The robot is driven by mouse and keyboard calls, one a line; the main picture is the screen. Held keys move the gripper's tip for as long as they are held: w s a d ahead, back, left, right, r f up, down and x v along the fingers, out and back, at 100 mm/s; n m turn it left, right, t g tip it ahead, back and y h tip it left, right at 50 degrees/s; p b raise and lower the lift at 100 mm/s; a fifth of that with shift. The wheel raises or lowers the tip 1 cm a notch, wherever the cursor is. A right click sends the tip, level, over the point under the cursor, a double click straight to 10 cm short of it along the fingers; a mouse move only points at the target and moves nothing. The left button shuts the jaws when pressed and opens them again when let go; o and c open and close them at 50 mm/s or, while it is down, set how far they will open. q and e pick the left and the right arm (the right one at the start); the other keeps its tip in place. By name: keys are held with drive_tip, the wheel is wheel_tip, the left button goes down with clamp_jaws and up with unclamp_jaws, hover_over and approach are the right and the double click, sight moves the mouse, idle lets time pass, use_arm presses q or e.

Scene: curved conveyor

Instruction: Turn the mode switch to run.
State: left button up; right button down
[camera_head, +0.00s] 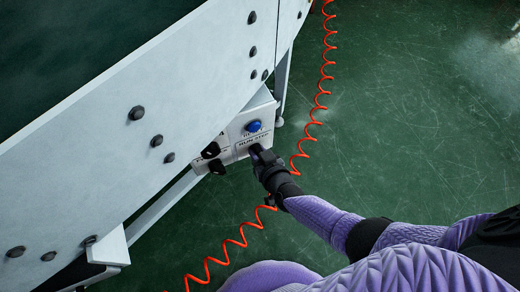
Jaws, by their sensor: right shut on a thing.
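A pale control box (232,137) is mounted under the side of the conveyor. It has a blue button (253,126) near its top and two black knobs (211,150) at its left. My right gripper (257,151) is at the right part of the box's face, just below a printed label that seems to begin with "RUN". It is shut on the mode switch there, which the fingers hide, so its position cannot be read. My left gripper is not in view.
The conveyor's pale side wall (190,80), with dark bolts, runs diagonally above and left of the box. A coiled orange hose (320,95) hangs close by and passes by my right wrist. The green floor (420,120) to the right is clear.

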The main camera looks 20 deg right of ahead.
drive_tip(key=shift+a+n+h, duration=0.15)
drive_tip(key=shift+n+h, duration=0.35)
drive_tip(key=shift+n, duration=0.1)
drive_tip(key=shift+n+h+p, duration=0.3)
drive_tip(key=shift+n+h, duration=0.1)
drive_tip(key=shift+n, duration=0.1)
drive_tip(key=shift+f+n+h, duration=0.1)
drive_tip(key=shift+n+h, duration=0.3)
drive_tip(key=shift+n, duration=0.3)
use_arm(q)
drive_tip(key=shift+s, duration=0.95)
use_arm(e)
drive_tip(key=shift+n+h, duration=0.3)
drive_tip(key=shift+n, duration=0.2)
drive_tip(key=shift+t, duration=0.3)
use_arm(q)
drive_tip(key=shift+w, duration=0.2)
use_arm(e)
drive_tip(key=c, duration=0.5)
unclamp_jaws()
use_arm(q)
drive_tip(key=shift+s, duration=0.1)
